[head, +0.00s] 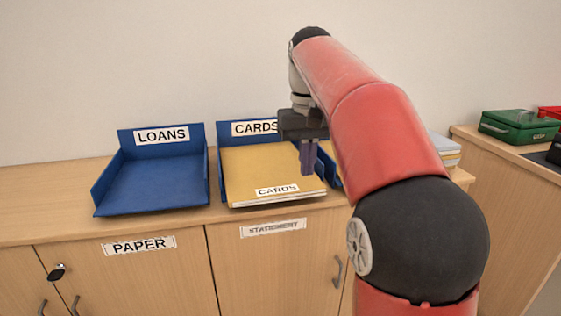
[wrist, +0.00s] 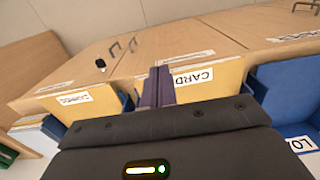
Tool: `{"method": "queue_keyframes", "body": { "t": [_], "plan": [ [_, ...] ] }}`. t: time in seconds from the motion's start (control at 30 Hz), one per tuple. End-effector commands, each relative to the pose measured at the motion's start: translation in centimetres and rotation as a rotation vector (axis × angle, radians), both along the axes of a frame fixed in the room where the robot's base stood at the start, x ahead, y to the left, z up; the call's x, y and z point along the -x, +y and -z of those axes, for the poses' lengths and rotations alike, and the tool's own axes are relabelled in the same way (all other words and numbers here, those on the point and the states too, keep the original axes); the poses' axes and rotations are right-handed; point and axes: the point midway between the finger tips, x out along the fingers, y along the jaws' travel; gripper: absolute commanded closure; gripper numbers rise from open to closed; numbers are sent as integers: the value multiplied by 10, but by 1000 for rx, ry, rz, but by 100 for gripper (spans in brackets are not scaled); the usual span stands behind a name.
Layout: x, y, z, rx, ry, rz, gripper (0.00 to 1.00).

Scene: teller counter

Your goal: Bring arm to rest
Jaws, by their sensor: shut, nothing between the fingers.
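My arm is raised over the cabinet top, and my gripper (head: 308,158) hangs fingers down above the right part of the CARDS tray (head: 222,165). The fingers are shut with nothing between them. In the wrist view my gripper (wrist: 157,88) shows its two purple fingers together in front of the yellow CARDS folders (wrist: 215,78). In the head view these yellow folders (head: 265,168) lie in the blue tray, apart from the fingers as far as I can tell.
An empty blue LOANS tray (head: 150,180) stands on the left. In the wrist view another labelled yellow folder stack (wrist: 75,103) lies left of CARDS, mostly hidden by my arm in the head view. A green box (head: 518,126) sits on the right counter. Cabinet doors (head: 120,280) are below.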

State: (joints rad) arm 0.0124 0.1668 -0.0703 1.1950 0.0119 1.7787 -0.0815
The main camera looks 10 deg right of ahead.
Motion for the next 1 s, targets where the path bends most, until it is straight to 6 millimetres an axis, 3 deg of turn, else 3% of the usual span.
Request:
{"method": "queue_keyframes", "body": {
  "t": [0.17,0.37,0.7,0.83,1.0],
  "plan": [
    [14,2,2,-2,-28,0,100],
    [69,9,24,-6,-153,3,100],
    [175,25,117,-4,-395,2,100],
    [199,28,150,-1,-454,1,100],
    [212,30,170,0,-491,2,100]
  ]
}}
